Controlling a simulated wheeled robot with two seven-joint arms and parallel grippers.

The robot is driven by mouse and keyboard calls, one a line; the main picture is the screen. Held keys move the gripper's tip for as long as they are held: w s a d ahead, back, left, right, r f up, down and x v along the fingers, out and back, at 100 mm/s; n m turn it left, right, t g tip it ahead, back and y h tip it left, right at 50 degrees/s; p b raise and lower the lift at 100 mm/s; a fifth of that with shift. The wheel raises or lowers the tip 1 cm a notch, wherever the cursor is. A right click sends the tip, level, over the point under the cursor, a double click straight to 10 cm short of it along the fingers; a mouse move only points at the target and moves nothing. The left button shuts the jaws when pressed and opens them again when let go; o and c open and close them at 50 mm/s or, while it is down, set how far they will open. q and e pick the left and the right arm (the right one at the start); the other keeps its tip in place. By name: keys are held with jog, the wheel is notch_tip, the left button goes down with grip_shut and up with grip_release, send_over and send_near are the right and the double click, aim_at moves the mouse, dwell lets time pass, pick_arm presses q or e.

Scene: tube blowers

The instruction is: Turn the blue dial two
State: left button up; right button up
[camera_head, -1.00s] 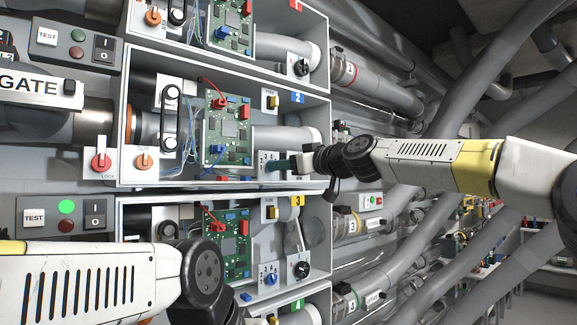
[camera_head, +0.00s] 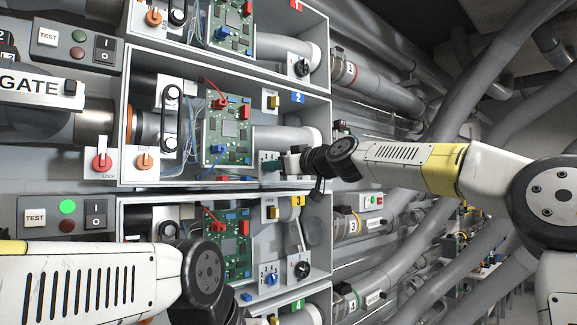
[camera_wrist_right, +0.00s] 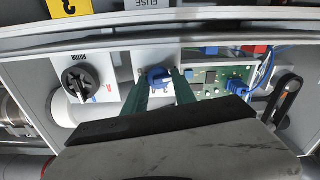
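The blue dial (camera_wrist_right: 160,77) of box two sits on a white panel in the right wrist view, which shows the box upside down. My right gripper (camera_wrist_right: 159,80) has its two green fingers on either side of the dial, with a small gap visible beside it. In the head view my right gripper (camera_head: 271,165) reaches into the lower right of the box with the blue 2 label (camera_head: 298,97) and hides the dial there. My left arm crosses the lower left of the head view; its gripper is out of frame.
A black rotor dial (camera_wrist_right: 80,78) sits beside the blue dial. A green circuit board (camera_head: 228,135) with blue and red connectors is on the other side. Box three (camera_head: 322,262) lies just below, with its own blue dial (camera_head: 270,279). Grey pipes fill the right side.

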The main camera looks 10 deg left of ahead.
jog(key=shift+d, duration=0.1)
grip_shut()
jog(key=shift+w, duration=0.1)
jog(key=shift+m, duration=0.4)
jog(key=shift+w+d+m, duration=0.15)
jog(key=shift+m, duration=3.35)
jog(key=o, duration=0.6)
grip_release()
jog(key=shift+o, duration=0.2)
